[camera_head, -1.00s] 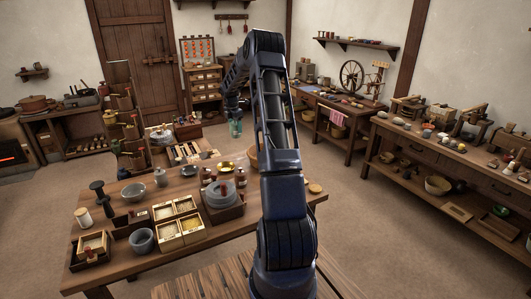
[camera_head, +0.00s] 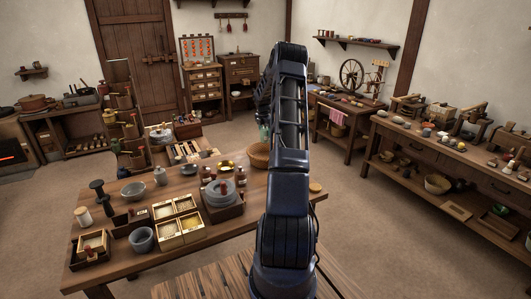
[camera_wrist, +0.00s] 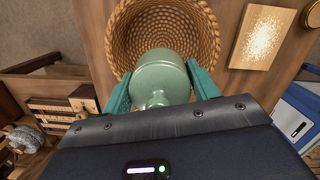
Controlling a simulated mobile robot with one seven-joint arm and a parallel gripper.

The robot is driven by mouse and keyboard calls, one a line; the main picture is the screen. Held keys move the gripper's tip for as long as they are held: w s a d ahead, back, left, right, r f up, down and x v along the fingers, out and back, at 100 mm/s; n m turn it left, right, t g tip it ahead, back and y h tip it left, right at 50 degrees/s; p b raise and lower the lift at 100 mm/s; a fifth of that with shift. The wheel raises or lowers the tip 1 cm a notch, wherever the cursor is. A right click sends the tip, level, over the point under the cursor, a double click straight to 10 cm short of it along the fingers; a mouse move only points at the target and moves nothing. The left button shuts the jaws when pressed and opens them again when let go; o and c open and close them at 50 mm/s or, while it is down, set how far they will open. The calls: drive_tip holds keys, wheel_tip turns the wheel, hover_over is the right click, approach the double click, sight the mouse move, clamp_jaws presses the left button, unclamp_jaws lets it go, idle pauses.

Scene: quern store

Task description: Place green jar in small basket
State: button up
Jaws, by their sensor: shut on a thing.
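The green jar (camera_wrist: 160,80) is a pale green, rounded vessel held between the two teal fingers of my gripper (camera_wrist: 160,92) in the wrist view. The small basket (camera_wrist: 208,35) is round and woven in tan; in the wrist view the jar overlaps its lower rim and part of its inside. I cannot tell the jar's height over the basket. In the head view the basket (camera_head: 259,156) stands at the far edge of the front table, partly hidden by my arm. The jar (camera_head: 263,133) shows as a small greenish shape just above it.
In the wrist view a pale dusted board (camera_wrist: 262,37) lies right of the basket. On the front table (camera_head: 150,270), a grey quern (camera_head: 220,191), open boxes of grain (camera_head: 178,231) and bowls stand left of my arm. A shelved bench (camera_head: 450,165) runs along the right wall.

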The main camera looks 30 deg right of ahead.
wheel_tip(320, 180, down, 13)
drive_tip(key=shift+r, duration=0.1)
idle(0.5)
drive_tip(key=o, duration=1.2)
drive_tip(key=shift+f, duration=0.2)
drive_tip(key=shift+r, duration=0.15)
